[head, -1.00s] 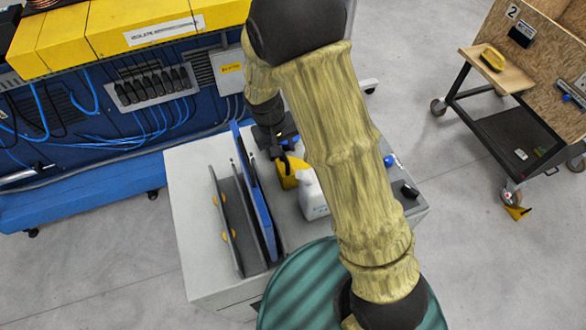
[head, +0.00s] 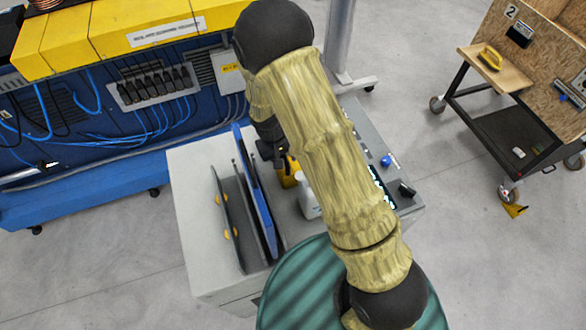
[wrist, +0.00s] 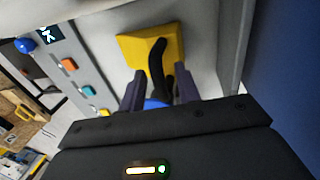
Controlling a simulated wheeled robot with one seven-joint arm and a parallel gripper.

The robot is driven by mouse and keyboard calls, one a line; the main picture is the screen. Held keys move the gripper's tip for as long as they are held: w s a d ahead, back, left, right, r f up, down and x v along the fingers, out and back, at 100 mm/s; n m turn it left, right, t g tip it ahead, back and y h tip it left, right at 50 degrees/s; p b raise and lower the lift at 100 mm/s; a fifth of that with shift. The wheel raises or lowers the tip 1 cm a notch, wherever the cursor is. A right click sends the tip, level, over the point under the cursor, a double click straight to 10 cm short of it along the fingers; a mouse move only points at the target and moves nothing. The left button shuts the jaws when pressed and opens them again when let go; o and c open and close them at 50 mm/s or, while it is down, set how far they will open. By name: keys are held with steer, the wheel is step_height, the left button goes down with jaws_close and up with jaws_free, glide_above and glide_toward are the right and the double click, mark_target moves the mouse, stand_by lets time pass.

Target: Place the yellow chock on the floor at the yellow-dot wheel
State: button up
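The yellow chock (wrist: 137,48) is a yellow block with a black handle (wrist: 157,62) in the wrist view. It rests on the grey cabinet. In the head view only a yellow patch of it (head: 288,180) shows beside my arm. My gripper (wrist: 160,92) points at it, fingers apart, one on each side of the handle's near end; contact cannot be told. A small blue part shows between the fingers. The cart (head: 512,128) at right stands on wheels; a yellow wedge (head: 516,211) lies on the floor by its front wheel (head: 507,192). No yellow dot is readable.
A blue panel (head: 258,200) and a grey panel (head: 228,225) stand upright left of my gripper. A white container (head: 308,207) is partly hidden by my arm. A blue knob (head: 386,160) sits on the cabinet's right side. Floor between cabinet and cart is clear.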

stand_by(0.4)
jaws_close()
steer(key=shift+r, duration=0.15)
steer(key=shift+w+r+b, duration=0.1)
steer(key=shift+r+b, duration=0.25)
steer(key=shift+r, duration=0.25)
step_height(320, 180, up, 17)
steer(key=b, duration=0.4)
steer(key=shift+f, duration=0.15)
